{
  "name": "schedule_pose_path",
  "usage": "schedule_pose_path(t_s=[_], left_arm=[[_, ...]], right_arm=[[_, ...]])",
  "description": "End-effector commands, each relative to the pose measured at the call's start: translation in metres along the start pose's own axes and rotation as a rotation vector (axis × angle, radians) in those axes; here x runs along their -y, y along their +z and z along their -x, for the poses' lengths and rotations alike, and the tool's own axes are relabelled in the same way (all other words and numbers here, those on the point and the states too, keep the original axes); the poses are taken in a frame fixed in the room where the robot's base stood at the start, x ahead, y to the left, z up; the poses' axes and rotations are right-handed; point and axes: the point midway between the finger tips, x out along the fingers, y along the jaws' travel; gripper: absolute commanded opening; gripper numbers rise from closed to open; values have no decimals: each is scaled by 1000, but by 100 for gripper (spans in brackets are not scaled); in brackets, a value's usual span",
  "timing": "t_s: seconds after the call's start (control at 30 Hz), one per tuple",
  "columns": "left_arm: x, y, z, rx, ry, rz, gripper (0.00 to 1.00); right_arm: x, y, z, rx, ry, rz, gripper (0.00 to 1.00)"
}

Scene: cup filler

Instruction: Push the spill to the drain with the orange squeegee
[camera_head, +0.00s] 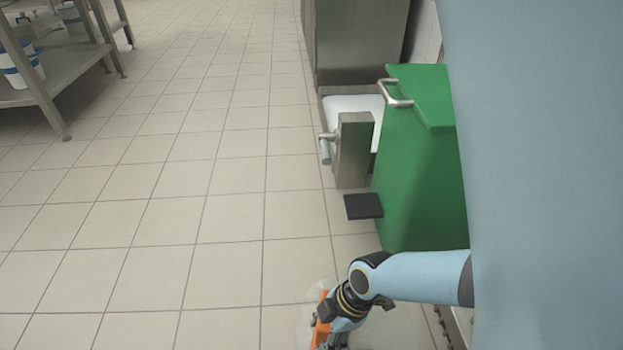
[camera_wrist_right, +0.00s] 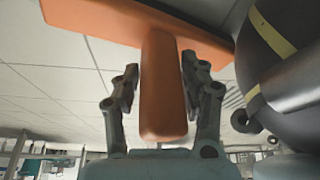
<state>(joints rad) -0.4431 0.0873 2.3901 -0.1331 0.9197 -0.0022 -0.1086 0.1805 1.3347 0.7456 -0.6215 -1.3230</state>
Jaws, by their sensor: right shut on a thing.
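The orange squeegee (camera_head: 322,322) shows in part at the bottom of the head view, beside my right gripper (camera_head: 335,338). In the right wrist view my right gripper (camera_wrist_right: 159,70) is shut on the squeegee's thick handle (camera_wrist_right: 163,105), with a finger on each side. The wide orange head (camera_wrist_right: 110,18) runs across the top of that view. A pale, glossy patch (camera_head: 311,312), which looks like the spill, lies on the tiles around the squeegee; its extent is hard to tell. My left gripper is out of view.
A green bin (camera_head: 420,170) with a black pedal (camera_head: 363,206) stands just beyond my right arm. A dark slotted edge (camera_head: 438,322), possibly the drain, shows right of the arm. A metal shelf (camera_head: 60,75) stands far left. The tiled floor between is clear.

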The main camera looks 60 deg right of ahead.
Motion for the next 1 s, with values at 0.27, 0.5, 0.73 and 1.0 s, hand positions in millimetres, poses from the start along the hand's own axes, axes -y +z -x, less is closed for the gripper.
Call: schedule_pose_path(t_s=[0.27, 0.5, 0.73, 1.0], left_arm=[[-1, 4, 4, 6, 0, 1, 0], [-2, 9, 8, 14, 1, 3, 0], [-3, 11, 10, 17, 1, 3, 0], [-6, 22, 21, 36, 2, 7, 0]], right_arm=[[17, 19, 3, 12, -30, -13, 0], [20, 36, 12, 11, -29, -12, 0], [19, 42, 15, 10, -25, -8, 0], [22, 63, 22, 12, -22, -6, 0]])
